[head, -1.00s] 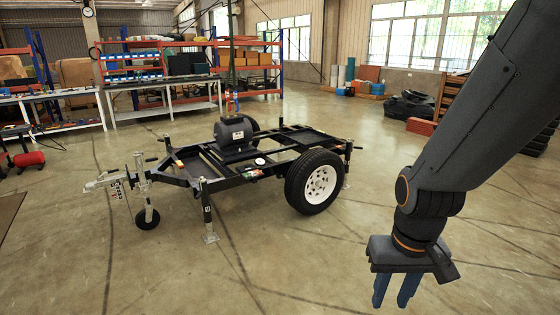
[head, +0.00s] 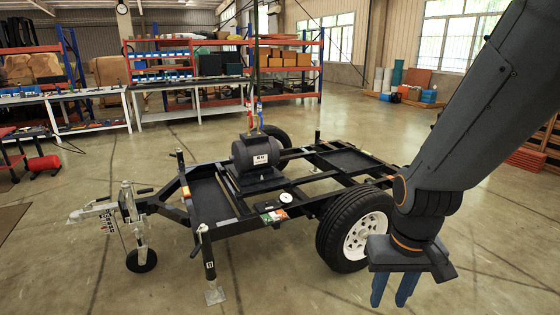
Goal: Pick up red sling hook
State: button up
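A small red hook (head: 250,118) hangs with a blue one (head: 259,108) at the lower end of a dark sling (head: 255,60), just above the dark motor (head: 256,154) on the trailer frame. The hooks are small in the head view, so I cannot tell whether they are attached to the motor. My gripper (head: 395,290) hangs at the lower right, its two blue fingers pointing down with a gap between them and nothing visible there. It is well to the right of the hooks, in front of the trailer wheel.
The black trailer (head: 232,217) fills the middle, with a wheel (head: 362,238), a front jack (head: 140,256) and a corner leg (head: 211,268) standing out. White benches (head: 195,85) and shelves stand behind. Open floor (head: 90,225) lies left and in front.

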aim_at(250, 110)
jog(key=u, duration=0.25)
jog(key=i, duration=1.9)
jog(key=u, duration=0.5)
jog(key=i, duration=1.75)
jog(key=u, duration=0.2)
